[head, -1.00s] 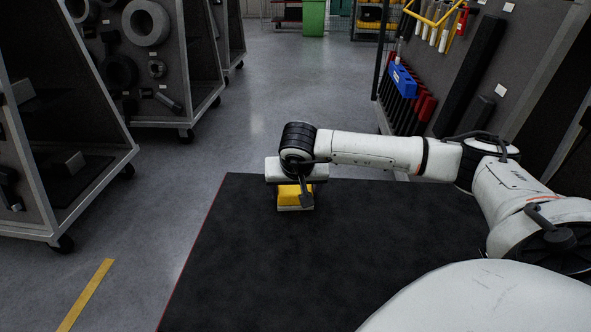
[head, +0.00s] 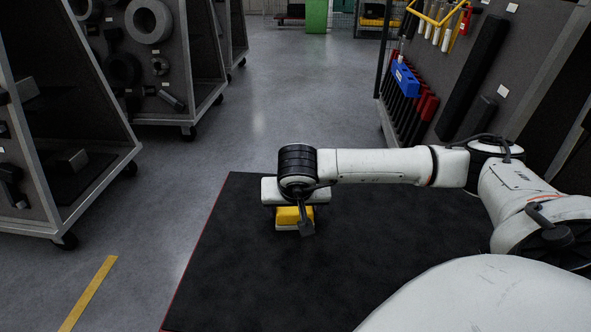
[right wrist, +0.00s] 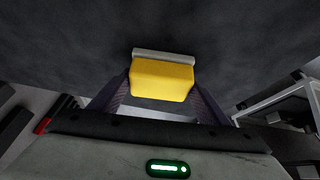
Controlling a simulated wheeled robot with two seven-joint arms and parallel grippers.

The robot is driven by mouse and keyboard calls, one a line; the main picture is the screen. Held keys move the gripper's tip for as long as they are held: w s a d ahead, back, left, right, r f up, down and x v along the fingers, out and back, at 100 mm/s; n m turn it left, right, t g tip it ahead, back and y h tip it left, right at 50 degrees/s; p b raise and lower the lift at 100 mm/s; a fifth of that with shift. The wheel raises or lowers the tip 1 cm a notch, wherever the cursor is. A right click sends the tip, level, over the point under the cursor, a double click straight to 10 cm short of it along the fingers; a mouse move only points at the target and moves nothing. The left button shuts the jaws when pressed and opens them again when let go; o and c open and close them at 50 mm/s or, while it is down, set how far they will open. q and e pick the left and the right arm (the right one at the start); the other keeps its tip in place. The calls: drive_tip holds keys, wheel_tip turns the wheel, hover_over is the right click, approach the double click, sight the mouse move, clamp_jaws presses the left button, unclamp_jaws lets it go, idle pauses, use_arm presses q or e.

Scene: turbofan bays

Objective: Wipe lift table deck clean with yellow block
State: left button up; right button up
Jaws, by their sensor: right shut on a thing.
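The yellow block (head: 290,215) has a pale layer along its bottom. It is at the far left part of the black lift table deck (head: 330,265). My right gripper (head: 295,212) reaches down over the deck from the right and is shut on the block. In the right wrist view the block (right wrist: 162,78) sits between the two fingers (right wrist: 160,92), its pale layer (right wrist: 163,54) against or very near the dark deck (right wrist: 235,40). I cannot tell whether it touches. No separate marks or dirt stand out on the deck. My left gripper is not in view.
Wheeled grey racks with dark parts (head: 160,70) stand on the left. A tool panel with red-handled tools and a blue holder (head: 405,78) stands at the right, behind my arm. The grey floor (head: 265,100) beyond the deck is clear. The deck's left edge has a red line.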

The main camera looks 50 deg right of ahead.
sight(292, 226)
drive_tip(key=shift+s+a+f, duration=0.1)
drive_tip(key=shift+s+a, duration=1.35)
drive_tip(key=shift+a, duration=0.3)
wheel_tip(292, 226, up, 6)
drive_tip(key=p, duration=0.4)
drive_tip(key=shift+w, duration=0.1)
drive_tip(key=shift+r, duration=0.2)
drive_tip(key=shift+r+p, duration=1.05)
drive_tip(key=shift+r, duration=0.35)
drive_tip(key=shift+r, duration=0.1)
